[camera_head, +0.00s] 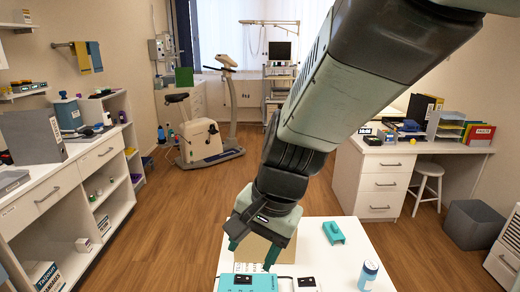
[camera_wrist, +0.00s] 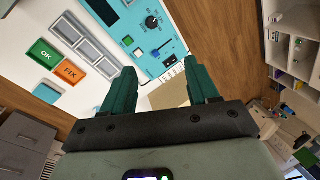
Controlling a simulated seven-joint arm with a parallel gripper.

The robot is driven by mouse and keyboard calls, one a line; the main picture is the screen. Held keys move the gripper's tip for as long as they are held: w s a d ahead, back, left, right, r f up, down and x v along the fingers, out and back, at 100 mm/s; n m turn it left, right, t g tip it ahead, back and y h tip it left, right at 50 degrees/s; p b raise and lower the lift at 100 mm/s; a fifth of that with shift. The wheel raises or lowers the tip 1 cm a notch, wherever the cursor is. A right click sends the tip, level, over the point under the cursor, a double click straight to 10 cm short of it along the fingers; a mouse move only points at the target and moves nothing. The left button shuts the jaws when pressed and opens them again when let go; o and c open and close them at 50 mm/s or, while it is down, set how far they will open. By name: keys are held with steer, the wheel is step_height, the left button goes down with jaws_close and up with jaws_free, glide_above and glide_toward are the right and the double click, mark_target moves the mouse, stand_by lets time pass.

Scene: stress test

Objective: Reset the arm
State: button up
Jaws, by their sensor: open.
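My gripper (camera_head: 252,252) points down over the white table (camera_head: 340,262) in the head view, with its two teal fingers apart. It also shows in the wrist view (camera_wrist: 160,66), where the gap between the fingers is empty of any held thing. A tan panel or box (camera_head: 254,248) lies behind the fingers, partly hidden by them. A teal device (camera_head: 248,284) stands at the table's front edge, cut off by the frame. The wrist view shows a teal control panel (camera_wrist: 128,48) with a black knob beyond the fingertips.
A teal block-like object (camera_head: 333,232) and a blue-white bottle (camera_head: 368,274) stand on the table's right part. The wrist view shows a green OK tile (camera_wrist: 44,54) and an orange FIX tile (camera_wrist: 69,72). Shelves (camera_head: 110,165) line the left; wooden floor is free behind the table.

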steer(key=s+d+r+n+t+h, duration=0.3)
steer(key=s+d+r+n+t, duration=0.1)
steer(key=s+d+r, duration=0.6)
step_height(320, 180, up, 3)
steer(key=shift+d+f+n+t, duration=0.25)
steer(key=shift+d+n, duration=0.25)
steer(key=shift+d, duration=0.6)
steer(key=shift+o, duration=0.2)
steer(key=shift+o, duration=1.3)
steer(key=shift+w, duration=0.15)
steer(key=o, duration=0.5)
steer(key=w+a+n, duration=0.1)
steer(key=w+n, duration=0.1)
steer(key=w+a+f+n+g, duration=0.1)
steer(key=w+n, duration=0.1)
steer(key=w, duration=0.1)
steer(key=w+a+n+g, duration=0.1)
steer(key=w+n, duration=0.1)
steer(key=shift+w+a+f, duration=0.15)
steer(key=shift+w+a, duration=0.05)
steer(key=shift+w, duration=0.15)
steer(key=w+a+f+n+g, duration=0.4)
steer(key=w+a+f+n, duration=0.6)
steer(key=w+f+n, duration=0.25)
steer(key=shift+m+t, duration=0.25)
steer(key=shift+m, duration=0.2)
steer(key=f, duration=1)
steer(key=shift+s+a+f, duration=0.15)
steer(key=shift+s+f, duration=0.05)
steer(key=shift+s, duration=0.05)
